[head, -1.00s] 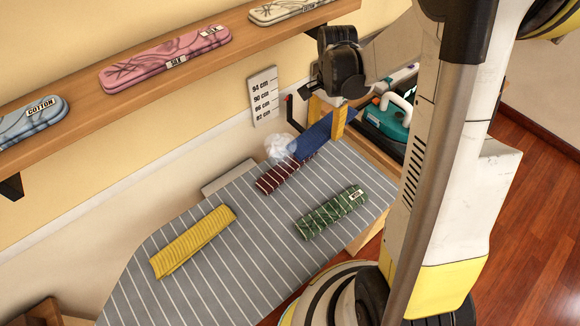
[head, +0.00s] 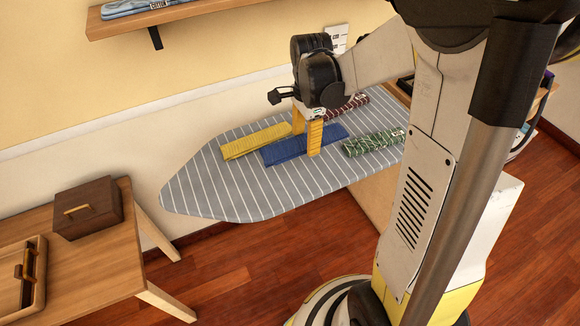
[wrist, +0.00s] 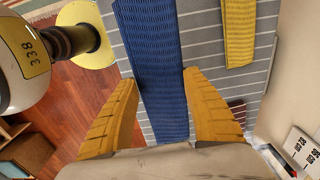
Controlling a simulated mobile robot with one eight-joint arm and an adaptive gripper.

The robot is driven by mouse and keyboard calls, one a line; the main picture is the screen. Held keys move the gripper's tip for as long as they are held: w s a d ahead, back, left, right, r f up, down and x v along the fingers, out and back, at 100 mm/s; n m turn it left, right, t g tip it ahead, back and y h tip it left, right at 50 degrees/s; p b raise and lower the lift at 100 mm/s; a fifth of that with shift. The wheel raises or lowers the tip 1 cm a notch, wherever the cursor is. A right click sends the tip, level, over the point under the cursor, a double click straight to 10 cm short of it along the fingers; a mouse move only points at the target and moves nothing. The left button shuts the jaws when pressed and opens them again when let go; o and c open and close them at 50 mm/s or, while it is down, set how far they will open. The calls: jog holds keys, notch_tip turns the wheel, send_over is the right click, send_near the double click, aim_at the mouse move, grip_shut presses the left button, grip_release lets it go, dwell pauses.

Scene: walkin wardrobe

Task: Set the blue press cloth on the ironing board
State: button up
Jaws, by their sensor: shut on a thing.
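The blue press cloth (head: 284,152) is a flat ribbed strip over the middle of the grey striped ironing board (head: 215,192). My gripper (head: 306,138) points down with its yellow fingers on either side of the cloth, shut on it. In the wrist view the cloth (wrist: 158,50) runs lengthwise between the fingers, with board stripes showing on both sides. The cloth is at or just above the board; I cannot tell whether it touches. The fingers hide part of it in the head view.
A yellow folded cloth (head: 250,142) lies on the board just behind the blue one. A dark red striped roll (head: 348,105) and a green roll (head: 374,142) lie to the right. The board's left end is bare. A wooden table (head: 95,255) with a brown box (head: 88,207) stands left.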

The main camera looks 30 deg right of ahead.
jog(key=b, duration=0.4)
send_over(274, 184)
notch_tip(274, 184, down, 7)
jog(key=shift+w+r, duration=0.1)
jog(key=shift+r, duration=0.1)
notch_tip(274, 184, down, 4)
jog(key=shift+b, duration=0.9)
jog(key=shift+r, duration=0.1)
jog(key=o, duration=0.6)
jog(key=shift+f, duration=0.2)
jog(key=o, duration=0.4)
jog(key=shift+c, duration=0.2)
jog(key=shift+r, duration=0.1)
